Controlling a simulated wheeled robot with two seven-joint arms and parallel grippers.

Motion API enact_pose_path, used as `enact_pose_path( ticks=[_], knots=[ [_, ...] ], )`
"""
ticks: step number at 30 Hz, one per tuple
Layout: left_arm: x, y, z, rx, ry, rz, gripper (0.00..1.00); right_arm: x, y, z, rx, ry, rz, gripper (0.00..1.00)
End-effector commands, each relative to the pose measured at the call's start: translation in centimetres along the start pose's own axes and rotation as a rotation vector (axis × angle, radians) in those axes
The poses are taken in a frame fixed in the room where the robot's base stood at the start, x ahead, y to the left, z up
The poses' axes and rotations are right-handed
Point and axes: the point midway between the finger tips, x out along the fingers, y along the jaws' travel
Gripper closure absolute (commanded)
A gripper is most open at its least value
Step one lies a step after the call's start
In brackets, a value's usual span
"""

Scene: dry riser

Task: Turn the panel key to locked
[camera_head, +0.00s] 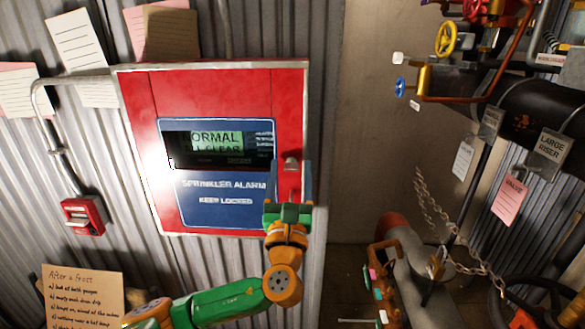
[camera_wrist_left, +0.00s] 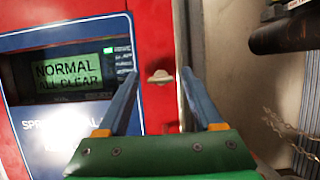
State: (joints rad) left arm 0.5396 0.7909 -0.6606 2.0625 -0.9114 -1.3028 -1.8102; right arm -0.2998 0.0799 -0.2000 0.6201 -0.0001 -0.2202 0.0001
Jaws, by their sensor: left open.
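The red alarm panel (camera_head: 215,80) is on the corrugated wall, with a blue face reading "SPRINKLER ALARM KEEP LOCKED". Its green display (camera_head: 214,142) reads NORMAL, ALL CLEAR in the left wrist view (camera_wrist_left: 67,76). The small metal panel key (camera_wrist_left: 160,77) stands out from the red right side of the panel; it also shows in the head view (camera_head: 291,163). My left gripper (camera_wrist_left: 157,73) is open, its blue fingers on either side of the key, apart from it as far as I can tell. In the head view the gripper (camera_head: 291,175) covers the panel's lower right part. My right gripper is not in view.
A red call point (camera_head: 82,216) is on the wall at left, below a conduit. Paper notes (camera_head: 82,45) hang around the panel. Pipes with a yellow valve wheel (camera_head: 446,38), a chain (camera_head: 440,220) and tags crowd the right. A plain door-like surface (camera_head: 370,140) lies between.

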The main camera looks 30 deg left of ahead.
Motion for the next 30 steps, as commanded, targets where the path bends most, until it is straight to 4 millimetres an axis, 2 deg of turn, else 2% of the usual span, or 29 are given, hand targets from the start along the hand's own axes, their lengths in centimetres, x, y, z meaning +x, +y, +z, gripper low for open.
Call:
enact_pose_path(
  ticks=[5,12,13,23,30],
  knots=[
    [-0.01,-0.01,-0.1,0.0,0.001,0.0,0.32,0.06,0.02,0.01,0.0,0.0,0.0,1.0],
    [-0.04,-0.01,-0.12,0.0,0.002,0.0,0.97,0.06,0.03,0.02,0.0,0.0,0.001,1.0],
    [-0.04,-0.01,-0.12,0.0,0.002,0.0,1.0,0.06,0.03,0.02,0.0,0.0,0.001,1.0],
    [-0.09,-0.09,-0.25,-0.037,0.005,0.014,1.0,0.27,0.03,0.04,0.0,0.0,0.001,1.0],
    [-0.13,-0.21,-0.33,-0.177,0.006,0.072,1.0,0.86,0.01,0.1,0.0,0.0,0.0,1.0]
  ],
)
